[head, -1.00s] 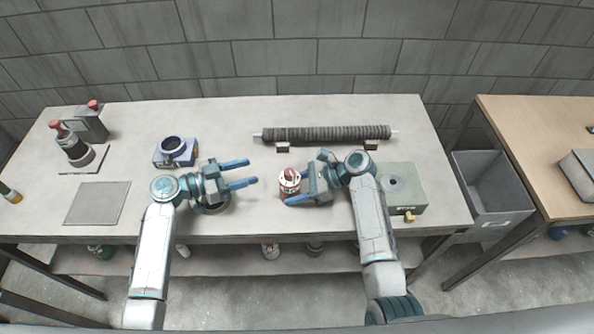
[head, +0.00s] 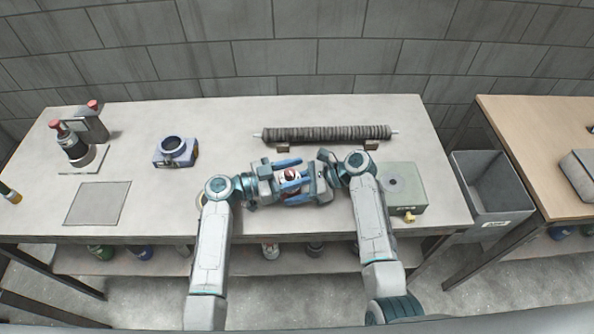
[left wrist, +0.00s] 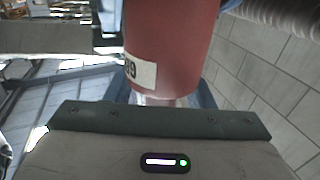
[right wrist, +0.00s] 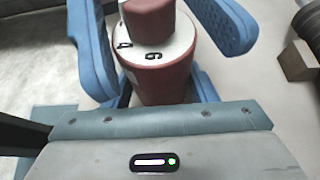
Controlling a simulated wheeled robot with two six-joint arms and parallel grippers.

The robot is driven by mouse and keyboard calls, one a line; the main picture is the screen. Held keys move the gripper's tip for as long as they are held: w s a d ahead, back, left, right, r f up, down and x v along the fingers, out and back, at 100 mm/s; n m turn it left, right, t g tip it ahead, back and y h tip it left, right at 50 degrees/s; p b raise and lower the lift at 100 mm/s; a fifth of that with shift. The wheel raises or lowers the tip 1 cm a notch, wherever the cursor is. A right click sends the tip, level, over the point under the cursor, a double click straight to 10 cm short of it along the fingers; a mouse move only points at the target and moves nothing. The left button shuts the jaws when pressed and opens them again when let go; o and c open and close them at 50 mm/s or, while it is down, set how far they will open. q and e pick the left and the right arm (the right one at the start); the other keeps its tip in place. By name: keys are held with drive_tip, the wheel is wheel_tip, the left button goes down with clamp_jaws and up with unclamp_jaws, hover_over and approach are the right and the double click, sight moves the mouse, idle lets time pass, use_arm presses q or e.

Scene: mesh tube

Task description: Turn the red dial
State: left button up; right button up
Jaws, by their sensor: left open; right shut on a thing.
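The red dial (head: 291,173) is a red cylinder with a white numbered ring and a red knob on top. It also shows in the right wrist view (right wrist: 154,50), and its red body with a number label fills the middle of the left wrist view (left wrist: 168,45). My right gripper (head: 297,178) is shut on the red body from the right; its fingers are mostly hidden. My left gripper (head: 300,173) comes from the left, open, with one blue finger on each side of the dial. I cannot tell whether those fingers touch it.
A ribbed dark tube (head: 325,134) lies on supports behind the grippers. A grey-green box (head: 405,180) stands right, by my right arm. The left-middle table (head: 135,125) is clear.

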use_arm(q)
drive_tip(key=shift+d, duration=0.25)
drive_tip(key=c, duration=1)
drive_tip(key=shift+m+g, duration=0.3)
drive_tip(key=shift+g, duration=0.1)
drive_tip(key=m+g, duration=0.1)
drive_tip(key=g, duration=0.1)
drive_tip(key=m+g, duration=0.1)
drive_tip(key=g, duration=0.1)
drive_tip(key=m+g, duration=0.2)
drive_tip(key=shift+s+g+h, duration=0.25)
drive_tip(key=shift+g+h, duration=0.05)
drive_tip(key=shift+s+m+g+y, duration=0.25)
drive_tip(key=shift+m+g+y, duration=0.2)
drive_tip(key=shift+m+g, duration=0.85)
drive_tip(key=shift+s+m+g+y, duration=0.2)
drive_tip(key=shift+m+g+y, duration=0.45)
drive_tip(key=shift+g, duration=1.05)
drive_tip(key=shift+m+g, duration=0.3)
drive_tip(key=shift+m, duration=0.05)
